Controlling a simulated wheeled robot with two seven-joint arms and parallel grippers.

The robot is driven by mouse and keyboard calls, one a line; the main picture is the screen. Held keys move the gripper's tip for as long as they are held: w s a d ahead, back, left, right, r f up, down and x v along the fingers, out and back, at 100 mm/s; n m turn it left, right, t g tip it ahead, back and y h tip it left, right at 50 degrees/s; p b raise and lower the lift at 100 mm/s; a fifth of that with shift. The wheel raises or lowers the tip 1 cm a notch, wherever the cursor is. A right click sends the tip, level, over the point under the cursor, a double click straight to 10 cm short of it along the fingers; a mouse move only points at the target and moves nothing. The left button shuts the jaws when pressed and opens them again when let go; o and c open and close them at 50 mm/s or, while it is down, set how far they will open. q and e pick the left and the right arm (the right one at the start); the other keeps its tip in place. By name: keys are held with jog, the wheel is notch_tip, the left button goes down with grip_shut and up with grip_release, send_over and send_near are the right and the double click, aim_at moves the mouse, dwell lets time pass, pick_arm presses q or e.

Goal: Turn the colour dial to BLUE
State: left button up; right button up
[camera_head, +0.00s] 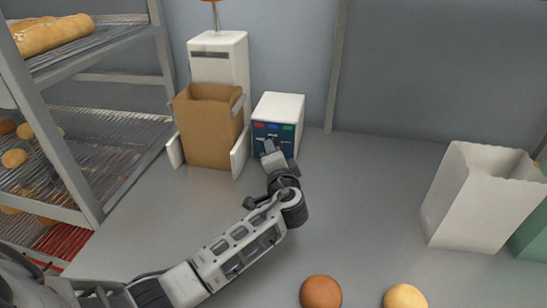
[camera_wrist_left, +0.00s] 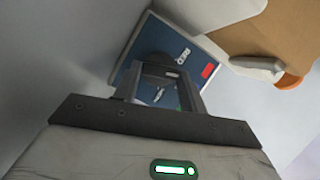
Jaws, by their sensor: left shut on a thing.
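The colour dial (camera_wrist_left: 157,70) is a dark knob on the blue front panel (camera_head: 264,141) of a small white box (camera_head: 279,106). The panel carries a red, a blue and a green patch in a row along its top in the head view. My left gripper (camera_head: 268,149) reaches the panel from the front and hides the dial there. In the left wrist view its two fingers (camera_wrist_left: 160,90) are shut on the dial, one on each side. A small white mark on the dial lies on the side towards the red patch (camera_wrist_left: 208,71). My right gripper is not in view.
A brown paper bag (camera_head: 208,128) stands in a white holder just left of the box. A wire rack (camera_head: 100,125) with bread is at the left. A white bag (camera_head: 478,197) stands at the right, and two buns (camera_head: 321,292) lie at the front. The middle counter is clear.

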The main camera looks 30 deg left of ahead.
pick_arm(q)
jog(key=shift+f, duration=0.1)
jog(key=o, duration=0.7)
jog(key=shift+o, duration=1.4)
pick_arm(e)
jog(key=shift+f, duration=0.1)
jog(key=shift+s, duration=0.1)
pick_arm(q)
jog(key=p+v, duration=0.2)
jog(key=v, duration=0.5)
jog(key=shift+s+d+r+p, duration=0.1)
jog(key=shift+r+p, duration=0.1)
jog(key=shift+p, duration=0.15)
jog(key=v, duration=0.7)
jog(key=shift+s+d, duration=0.2)
jog(key=shift+s, duration=0.15)
jog(key=shift+s+d, duration=0.25)
jog(key=shift+s, duration=0.1)
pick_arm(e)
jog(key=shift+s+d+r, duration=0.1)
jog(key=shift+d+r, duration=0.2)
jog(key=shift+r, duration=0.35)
pick_arm(q)
jog(key=shift+c, duration=0.3)
